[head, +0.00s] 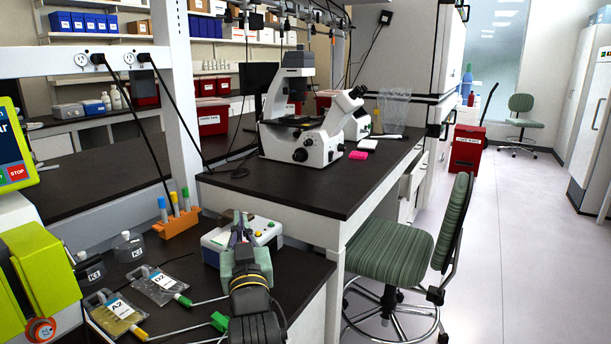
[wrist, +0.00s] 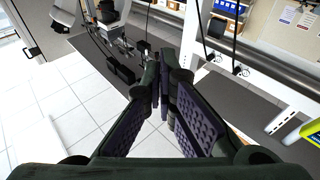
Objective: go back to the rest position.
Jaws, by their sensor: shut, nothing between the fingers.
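My gripper (head: 240,232) shows in the head view at the bottom middle, in front of a small white and blue device on the dark bench. Its pads are close together and hold nothing. In the wrist view my gripper (wrist: 163,85) is shut, with the two dark ribbed fingers meeting at their tips and empty space around them. The wrist and forearm below it cover part of the bench edge.
The white and blue device (head: 212,241) is close behind my gripper. An orange tube rack (head: 176,224), fluid bags (head: 160,285) and a green and white machine (head: 40,262) stand to the left. A green chair (head: 390,252) is at the right; open floor (head: 520,230) lies beyond.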

